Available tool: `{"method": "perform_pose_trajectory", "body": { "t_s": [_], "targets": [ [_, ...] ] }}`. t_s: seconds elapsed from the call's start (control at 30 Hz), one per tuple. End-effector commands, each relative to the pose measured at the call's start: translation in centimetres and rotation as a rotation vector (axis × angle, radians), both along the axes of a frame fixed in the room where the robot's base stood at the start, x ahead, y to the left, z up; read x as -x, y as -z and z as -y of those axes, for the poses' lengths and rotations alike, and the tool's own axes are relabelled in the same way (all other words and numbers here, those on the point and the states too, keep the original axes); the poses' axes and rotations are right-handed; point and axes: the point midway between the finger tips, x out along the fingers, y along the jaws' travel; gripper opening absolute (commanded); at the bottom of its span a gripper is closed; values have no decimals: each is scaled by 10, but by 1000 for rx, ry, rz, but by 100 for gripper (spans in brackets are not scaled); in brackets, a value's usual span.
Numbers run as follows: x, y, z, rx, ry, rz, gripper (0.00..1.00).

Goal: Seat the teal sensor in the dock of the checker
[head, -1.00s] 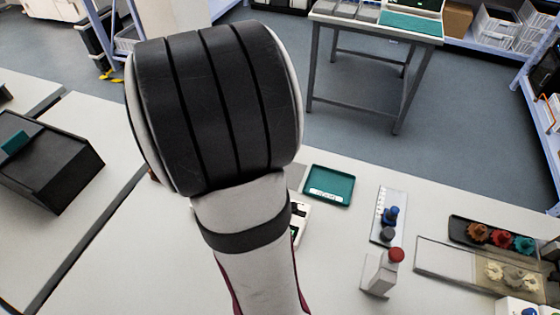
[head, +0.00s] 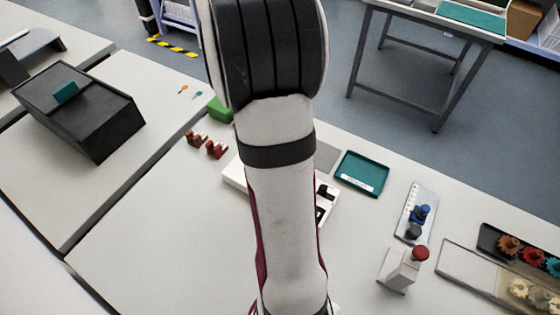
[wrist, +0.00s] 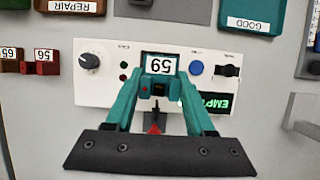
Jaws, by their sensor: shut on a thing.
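In the wrist view the teal sensor (wrist: 158,84), with a white label reading 59, sits between the teal fingertips of my gripper (wrist: 159,91). The gripper is shut on it. Sensor and gripper are over the middle of the checker (wrist: 110,87), a white panel with a knob, small lamps, a blue button and a dark display whose green letters start with "EMPT". The dock is hidden behind the sensor and fingers, and I cannot tell whether they touch. In the head view my arm hides the gripper and most of the checker (head: 236,174).
A brown sensor (head: 196,138) and a red sensor (head: 216,149) stand left of the checker. A teal tray (head: 361,173) lies to its right. A brown REPAIR tray (wrist: 76,7) shows in the wrist view.

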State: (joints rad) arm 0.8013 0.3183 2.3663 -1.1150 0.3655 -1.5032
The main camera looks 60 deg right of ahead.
Motion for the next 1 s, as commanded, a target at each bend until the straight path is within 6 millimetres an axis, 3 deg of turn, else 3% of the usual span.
{"method": "perform_pose_trajectory", "body": {
  "t_s": [0.23, 0.63, 1.0],
  "targets": [
    [0, 2, 0, 1, -1, -2, 0],
    [0, 23, 0, 1, 0, -1, 0],
    [0, 26, 0, 0, -1, 0, 0]
  ]
}}
